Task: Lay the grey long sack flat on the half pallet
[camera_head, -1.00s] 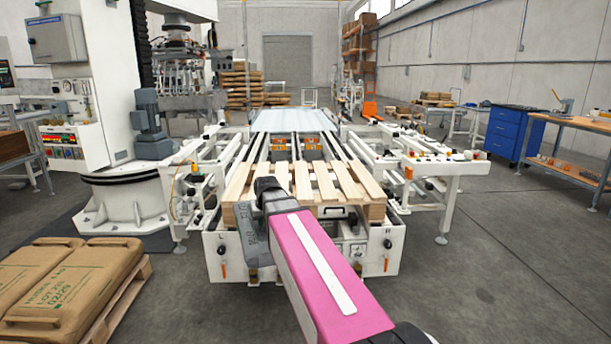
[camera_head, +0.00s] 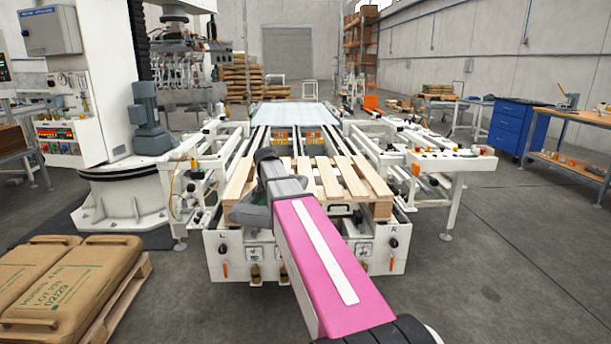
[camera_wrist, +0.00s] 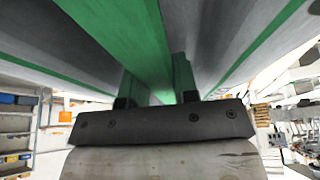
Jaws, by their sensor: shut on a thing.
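The grey long sack (camera_wrist: 215,35), with green bands, fills the upper part of the wrist view. My gripper (camera_wrist: 156,99) is shut on it, with a green part of the sack between the two dark fingers. The half pallet (camera_head: 330,180) is a pale slatted wooden pallet on the near end of the white conveyor in the head view. My pink arm link reaches toward it and covers part of its front edge.
Brown filled sacks (camera_head: 65,285) lie on a wooden pallet at the lower left. A white machine column with a motor (camera_head: 148,120) stands left of the conveyor (camera_head: 220,238). A blue drawer cabinet (camera_head: 517,128) and a workbench (camera_head: 580,165) stand at the right. The floor at front right is clear.

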